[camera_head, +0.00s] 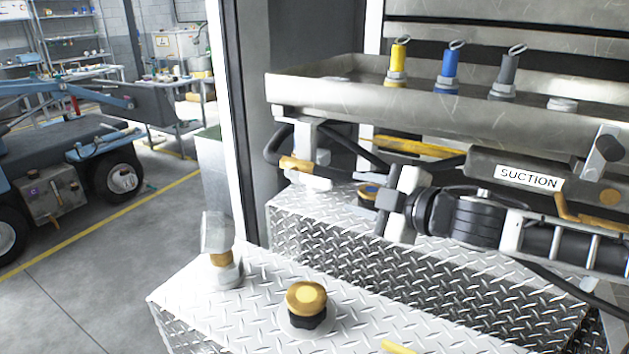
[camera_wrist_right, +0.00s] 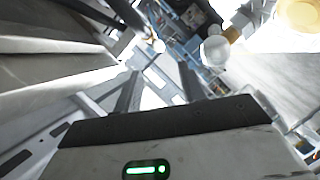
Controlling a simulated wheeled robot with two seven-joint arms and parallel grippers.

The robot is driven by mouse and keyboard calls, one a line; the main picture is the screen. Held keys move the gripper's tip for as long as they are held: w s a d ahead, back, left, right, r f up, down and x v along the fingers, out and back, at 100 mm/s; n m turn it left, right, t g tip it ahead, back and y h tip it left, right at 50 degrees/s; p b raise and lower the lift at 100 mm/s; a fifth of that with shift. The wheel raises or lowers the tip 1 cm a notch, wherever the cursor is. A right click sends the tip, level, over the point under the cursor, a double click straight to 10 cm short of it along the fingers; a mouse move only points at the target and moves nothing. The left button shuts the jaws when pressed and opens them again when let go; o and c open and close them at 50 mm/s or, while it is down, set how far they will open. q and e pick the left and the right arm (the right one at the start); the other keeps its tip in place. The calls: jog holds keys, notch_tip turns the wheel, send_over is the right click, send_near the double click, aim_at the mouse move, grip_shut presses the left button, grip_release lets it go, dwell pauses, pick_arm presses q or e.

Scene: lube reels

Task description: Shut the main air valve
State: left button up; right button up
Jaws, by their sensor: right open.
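No part in view is labelled as the main air valve, so I cannot tell for sure which it is. A gold-topped round knob with a black grip (camera_head: 306,301) stands on the front diamond-plate box; its gold top also shows at the upper right of the right wrist view (camera_wrist_right: 298,14). A yellow bar (camera_head: 398,347) is cut off by the bottom edge of the head view. My right gripper (camera_head: 380,210) points left above the plate, behind the knob and apart from it. Its two fingers (camera_wrist_right: 158,88) are spread with nothing between them. My left gripper is not in view.
A clear-topped fitting with a brass neck (camera_head: 220,255) stands left of the knob. A grey tray (camera_head: 330,92) with yellow, blue and grey nozzles is behind my gripper. A SUCTION-labelled block (camera_head: 528,178), hoses and yellow handles crowd the right. Open floor (camera_head: 110,245) lies left.

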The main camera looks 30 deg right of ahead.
aim_at(325, 184)
jog(key=b+x, duration=0.3)
jog(key=x, duration=0.1)
jog(key=shift+w+b, duration=0.25)
jog(key=shift+b, duration=0.05)
jog(key=shift+w+d+r, duration=0.1)
jog(key=shift+w+r, duration=0.05)
jog(key=shift+w, duration=0.05)
jog(key=shift+w+p, duration=0.9)
jog(key=shift+p, duration=0.15)
jog(key=x, duration=0.1)
jog(key=p+x, duration=0.1)
jog(key=x, duration=0.2)
jog(key=shift+w+a+f+p, duration=0.3)
jog(key=shift+a+f, duration=0.05)
jog(key=shift+w+a+f, duration=0.15)
jog(key=shift+w+f, duration=0.05)
jog(key=shift+w, duration=0.35)
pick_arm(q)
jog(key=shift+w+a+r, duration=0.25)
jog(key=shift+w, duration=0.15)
